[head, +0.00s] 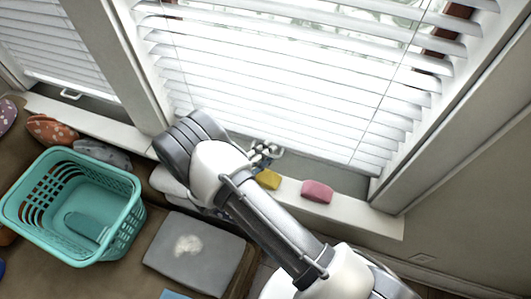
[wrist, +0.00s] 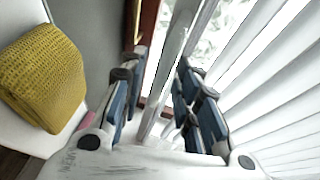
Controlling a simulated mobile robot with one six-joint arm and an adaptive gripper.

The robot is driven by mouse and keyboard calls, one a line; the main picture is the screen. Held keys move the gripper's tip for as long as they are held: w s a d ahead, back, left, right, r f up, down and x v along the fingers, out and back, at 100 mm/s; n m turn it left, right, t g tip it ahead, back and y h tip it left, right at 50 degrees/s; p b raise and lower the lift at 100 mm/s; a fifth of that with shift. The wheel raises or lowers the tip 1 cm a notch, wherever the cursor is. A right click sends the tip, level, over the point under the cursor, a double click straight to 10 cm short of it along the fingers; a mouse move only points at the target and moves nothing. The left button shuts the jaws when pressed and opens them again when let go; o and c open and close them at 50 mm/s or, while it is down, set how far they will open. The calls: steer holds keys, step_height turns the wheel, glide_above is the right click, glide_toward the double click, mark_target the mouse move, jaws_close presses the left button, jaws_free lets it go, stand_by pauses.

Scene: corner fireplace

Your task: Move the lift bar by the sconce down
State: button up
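The white lift bar (head: 276,150) shows at the bottom of the middle window's blind in the head view, with a small looped handle shape. No sconce is in view. My gripper (head: 262,155) is right at this bar, beside the sill. In the wrist view my gripper (wrist: 163,65) is open, with its blue-grey fingers well apart. A white bar (wrist: 175,48), seemingly the lift bar, runs between the fingers. A gap shows on each side of it; I cannot tell whether it touches a finger lower down.
A yellow sponge (head: 268,179) and a pink sponge (head: 317,191) lie on the white sill (head: 364,217) close to my gripper. A teal basket (head: 130,228) and a grey cushion (head: 205,262) are at the lower left. Another blind's handle (head: 70,95) is far left.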

steer(key=shift+a, duration=0.1)
steer(key=v, duration=1.2)
